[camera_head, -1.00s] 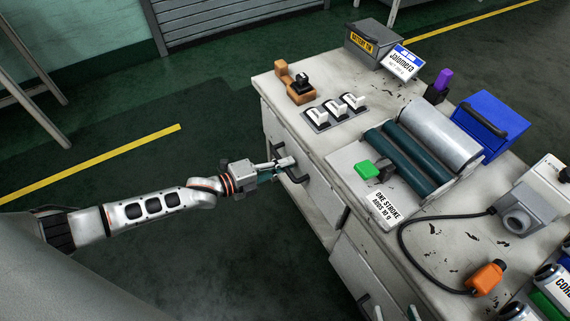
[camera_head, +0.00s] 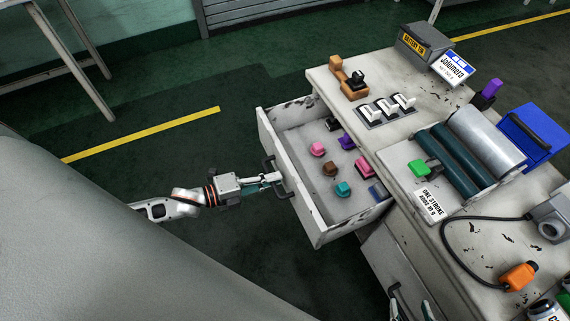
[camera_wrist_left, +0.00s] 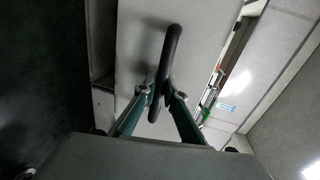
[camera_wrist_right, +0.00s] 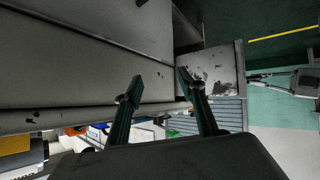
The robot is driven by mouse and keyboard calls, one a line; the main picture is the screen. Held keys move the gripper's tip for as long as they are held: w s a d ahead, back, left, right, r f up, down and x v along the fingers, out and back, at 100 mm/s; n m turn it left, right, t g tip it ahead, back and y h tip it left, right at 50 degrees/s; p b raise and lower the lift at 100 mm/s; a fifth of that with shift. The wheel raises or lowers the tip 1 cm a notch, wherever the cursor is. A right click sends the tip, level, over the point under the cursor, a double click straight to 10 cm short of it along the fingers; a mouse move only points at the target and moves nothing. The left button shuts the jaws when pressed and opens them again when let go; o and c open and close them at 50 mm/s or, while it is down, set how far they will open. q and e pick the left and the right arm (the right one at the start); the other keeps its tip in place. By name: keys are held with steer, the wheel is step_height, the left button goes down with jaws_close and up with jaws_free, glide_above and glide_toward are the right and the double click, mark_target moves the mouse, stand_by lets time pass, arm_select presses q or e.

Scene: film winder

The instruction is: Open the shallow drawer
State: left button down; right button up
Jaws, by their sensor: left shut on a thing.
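The shallow drawer (camera_head: 297,208) stands pulled out from the left side of the workbench in the head view, with its inside showing. Its dark bar handle (camera_head: 268,163) is on the front panel. My left gripper (camera_head: 277,178) is shut on this handle. In the left wrist view the two fingers (camera_wrist_left: 165,94) close on the dark curved handle (camera_wrist_left: 173,50). My right gripper (camera_wrist_right: 160,78) is open and empty in the right wrist view, with a pale cabinet face in front of it. Only a little of it shows at the bottom edge of the head view.
Several small coloured knobs, such as a pink one (camera_head: 318,149) and a teal one (camera_head: 343,189), lie in the drawer. The bench top (camera_head: 345,105) holds switches (camera_head: 385,108), a roller machine (camera_head: 475,140) and an orange plug (camera_head: 517,277).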

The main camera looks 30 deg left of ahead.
arm_select(q)
steer(key=f+v, duration=0.2)
steer(key=v, duration=0.7)
steer(key=shift+s+a+p, duration=0.35)
steer(key=shift+s+a, duration=0.05)
steer(key=c, duration=2.1)
jaws_free()
steer(key=v, duration=1.2)
steer(key=shift+d, duration=0.1)
